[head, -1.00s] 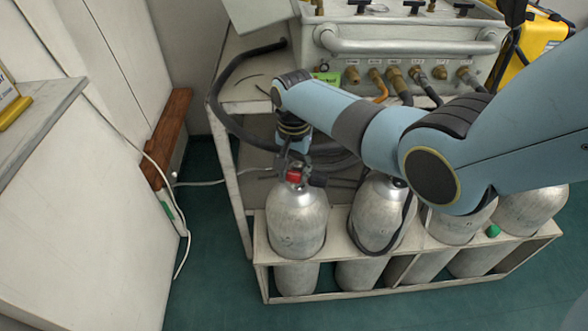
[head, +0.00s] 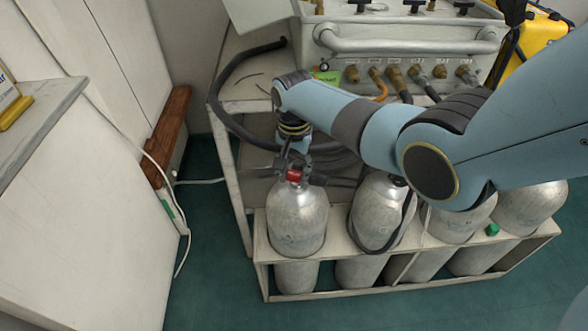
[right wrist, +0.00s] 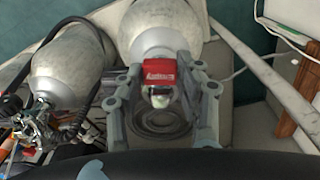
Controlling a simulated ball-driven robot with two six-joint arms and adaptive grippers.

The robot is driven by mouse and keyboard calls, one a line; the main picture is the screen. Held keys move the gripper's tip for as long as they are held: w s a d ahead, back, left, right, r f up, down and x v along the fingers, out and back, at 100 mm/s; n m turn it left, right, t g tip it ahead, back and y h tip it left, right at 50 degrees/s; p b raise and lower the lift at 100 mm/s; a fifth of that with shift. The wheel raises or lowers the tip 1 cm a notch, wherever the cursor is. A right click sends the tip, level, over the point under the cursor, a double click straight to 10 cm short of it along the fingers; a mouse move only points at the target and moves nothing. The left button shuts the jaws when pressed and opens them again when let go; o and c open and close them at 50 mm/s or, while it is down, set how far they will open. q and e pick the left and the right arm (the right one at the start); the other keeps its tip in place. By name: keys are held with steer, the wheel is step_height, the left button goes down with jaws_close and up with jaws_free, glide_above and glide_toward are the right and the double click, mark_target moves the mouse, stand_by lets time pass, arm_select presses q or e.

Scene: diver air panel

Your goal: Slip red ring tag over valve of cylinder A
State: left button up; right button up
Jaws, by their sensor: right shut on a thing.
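The red ring tag (head: 294,175), with white lettering in the right wrist view (right wrist: 161,74), is at the top of cylinder A (head: 297,218), the leftmost cylinder in the rack. My right gripper (head: 296,173) points down over this cylinder top, shut on the tag, with one finger on each side. In the right wrist view a rounded metal part of the valve (right wrist: 161,98) shows just below the tag. Whether the ring fully encircles the valve cannot be told. My left gripper is not in view.
More grey cylinders (head: 381,215) stand to the right in the white rack (head: 340,293), one with a black hose looped over it. The panel (head: 400,45) with hose fittings is behind. A black hose (head: 222,108) curls at the back left.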

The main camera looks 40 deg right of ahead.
steer(key=shift+f, duration=0.4)
steer(key=o, duration=1.1)
steer(key=shift+r, duration=0.1)
step_height(320, 180, up, 12)
steer(key=shift+f, duration=0.1)
